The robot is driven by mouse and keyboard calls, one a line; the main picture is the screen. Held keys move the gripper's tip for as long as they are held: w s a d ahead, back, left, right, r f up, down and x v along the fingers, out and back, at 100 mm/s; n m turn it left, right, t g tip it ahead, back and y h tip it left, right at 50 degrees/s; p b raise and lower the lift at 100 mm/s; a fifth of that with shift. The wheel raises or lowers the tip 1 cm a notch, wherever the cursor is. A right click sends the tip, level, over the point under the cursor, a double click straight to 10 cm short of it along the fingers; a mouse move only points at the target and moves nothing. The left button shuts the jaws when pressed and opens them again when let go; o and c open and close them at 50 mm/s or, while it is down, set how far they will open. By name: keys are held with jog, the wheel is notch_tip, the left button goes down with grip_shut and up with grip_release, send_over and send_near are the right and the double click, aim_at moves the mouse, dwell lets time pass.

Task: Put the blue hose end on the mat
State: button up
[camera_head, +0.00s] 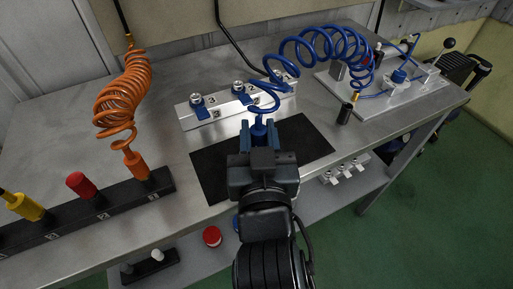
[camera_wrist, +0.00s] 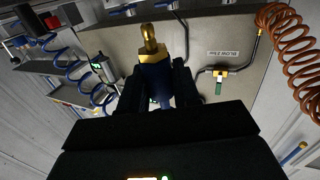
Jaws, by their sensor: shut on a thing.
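The blue hose end (camera_head: 258,133) is gripped at the tip of my gripper (camera_head: 259,146), with its coiled blue hose (camera_head: 318,45) running up and to the right. In the wrist view the hose end (camera_wrist: 153,74) is a blue body with a brass tip (camera_wrist: 150,40), between the fingers of my gripper (camera_wrist: 156,92). The dark mat (camera_head: 312,143) lies flat on the metal bench. My gripper and arm cover its middle. The hose end appears over the mat's back part in the head view; whether it touches the mat is hidden.
A silver block with numbered blue clamps (camera_head: 202,108) stands just behind the mat. A dark rack (camera_head: 95,208) holds orange, red and yellow hose ends at the left. A plate with blue fittings (camera_head: 392,95) is at the right. The bench (camera_head: 60,130) is bare at the far left.

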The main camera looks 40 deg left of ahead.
jog(key=shift+s+a+f, duration=0.1)
jog(key=shift+a+f, duration=0.1)
jog(key=shift+f, duration=1.85)
jog(key=shift+f+b, duration=0.1)
jog(key=shift+b, duration=0.2)
jog(key=o, duration=1.1)
jog(key=shift+c, duration=0.2)
jog(key=b+v, duration=0.1)
jog(key=v, duration=1.1)
